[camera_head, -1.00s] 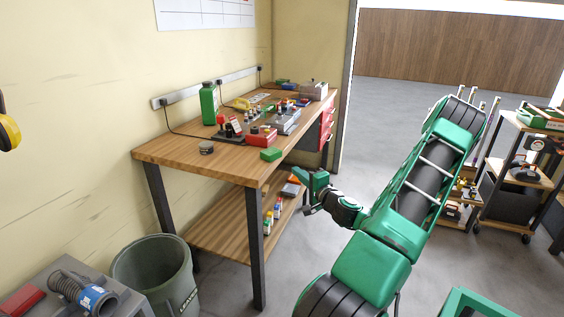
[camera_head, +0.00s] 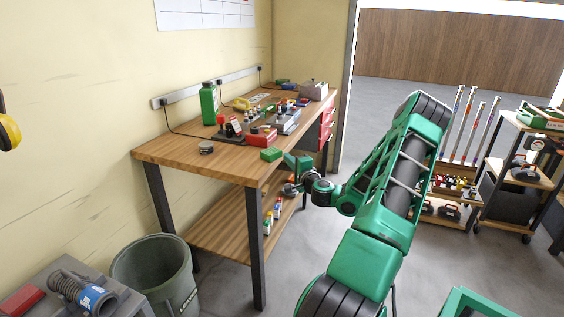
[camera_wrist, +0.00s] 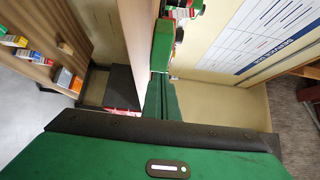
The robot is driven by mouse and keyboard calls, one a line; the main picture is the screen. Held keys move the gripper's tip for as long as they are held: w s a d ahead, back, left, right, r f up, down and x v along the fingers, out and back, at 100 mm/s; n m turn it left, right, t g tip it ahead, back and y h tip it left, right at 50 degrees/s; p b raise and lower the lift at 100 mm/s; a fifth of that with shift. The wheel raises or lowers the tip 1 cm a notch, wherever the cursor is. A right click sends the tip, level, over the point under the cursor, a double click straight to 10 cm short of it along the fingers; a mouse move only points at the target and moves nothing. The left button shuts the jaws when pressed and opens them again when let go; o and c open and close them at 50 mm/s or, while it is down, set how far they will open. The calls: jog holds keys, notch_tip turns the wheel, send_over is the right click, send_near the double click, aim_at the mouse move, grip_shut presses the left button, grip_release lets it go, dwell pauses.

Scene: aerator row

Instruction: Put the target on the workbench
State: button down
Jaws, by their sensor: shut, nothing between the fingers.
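The workbench (camera_head: 205,163) has a wooden top, dark legs and a lower shelf. I cannot tell which object is the target. A small green block (camera_head: 271,155) lies on the bench top near its front edge. My gripper (camera_head: 295,163) is just right of that block, at the bench's edge, and looks empty. In the wrist view the shut green fingers (camera_wrist: 160,98) point towards the green block (camera_wrist: 162,46). They appear close to it; whether they touch it is unclear.
A green bottle (camera_head: 208,103), a red box (camera_head: 262,136) and a round dark tin (camera_head: 206,147) stand on the bench, with several small items behind. Bottles (camera_head: 268,222) stand on the lower shelf. A grey bin (camera_head: 150,268) stands left of the front leg.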

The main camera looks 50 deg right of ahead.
aim_at(277, 156)
jog(key=shift+w+a, duration=0.3)
jog(key=shift+w, duration=0.4)
jog(key=w+a, duration=0.1)
jog(key=w, duration=0.1)
jog(key=w+a, duration=0.1)
jog(key=w, duration=0.1)
jog(key=w+a, duration=0.1)
jog(key=w, duration=0.2)
jog(key=shift+d, duration=0.1)
jog(key=shift+s, duration=0.15)
jog(key=shift+s+d, duration=0.15)
jog(key=shift+s, duration=0.15)
jog(key=s, duration=0.4)
jog(key=shift+s+d, duration=0.3)
jog(key=shift+d, duration=0.1)
jog(key=v, duration=0.8)
jog(key=shift+a, duration=0.2)
